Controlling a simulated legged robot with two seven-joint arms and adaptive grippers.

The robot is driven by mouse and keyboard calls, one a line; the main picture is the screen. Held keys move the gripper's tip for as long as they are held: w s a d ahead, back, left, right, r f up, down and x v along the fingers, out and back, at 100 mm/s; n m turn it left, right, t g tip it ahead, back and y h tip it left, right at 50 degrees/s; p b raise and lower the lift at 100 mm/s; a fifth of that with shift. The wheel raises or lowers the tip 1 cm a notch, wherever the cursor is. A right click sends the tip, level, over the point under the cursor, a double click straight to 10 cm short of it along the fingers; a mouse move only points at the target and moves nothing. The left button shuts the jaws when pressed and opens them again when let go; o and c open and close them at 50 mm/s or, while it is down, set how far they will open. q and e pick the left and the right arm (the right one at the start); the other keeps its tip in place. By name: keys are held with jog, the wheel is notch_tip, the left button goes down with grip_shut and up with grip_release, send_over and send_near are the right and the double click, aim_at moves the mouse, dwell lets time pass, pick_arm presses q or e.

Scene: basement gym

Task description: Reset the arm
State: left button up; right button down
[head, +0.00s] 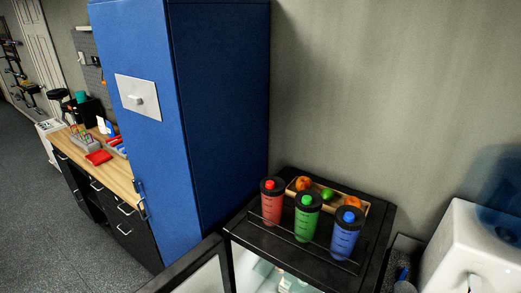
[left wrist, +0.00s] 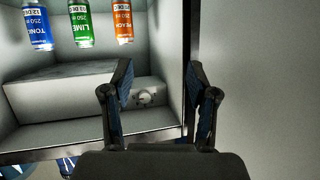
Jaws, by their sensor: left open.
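My left gripper (left wrist: 163,85) is open and empty in the left wrist view, its two dark fingers spread apart. It is in front of a pale fridge interior (left wrist: 60,100), near the dark edge at that interior's right side. In the head view neither of my arms shows. My right gripper is not in view.
Blue, green and orange cans (left wrist: 82,22) show in the fridge. In the head view, the fridge's black top (head: 262,240) holds red, green and blue bottles (head: 307,215) and a fruit tray (head: 367,206). Its door (head: 203,275) stands open beside a blue locker (head: 150,140).

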pick_arm(q)
jog(key=s+a+f+n+g+y, duration=0.1)
jog(key=s+a+f+g, duration=0.25)
jog(key=s, duration=0.55)
jog(key=s+a+f+n+g+y, duration=0.1)
jog(key=s+a+f+g+y, duration=0.2)
jog(key=s, duration=0.5)
jog(key=s+a+f+n+g, duration=0.1)
jog(key=s+a+f+g, duration=0.3)
jog(key=s, duration=0.5)
notch_tip(320, 180, down, 27)
jog(key=s, duration=0.2)
jog(key=s+a+f+g, duration=0.1)
jog(key=s+a+f, duration=0.2)
jog(key=s+f, duration=1.3)
jog(key=shift+s+m, duration=0.3)
jog(key=shift+s, duration=0.25)
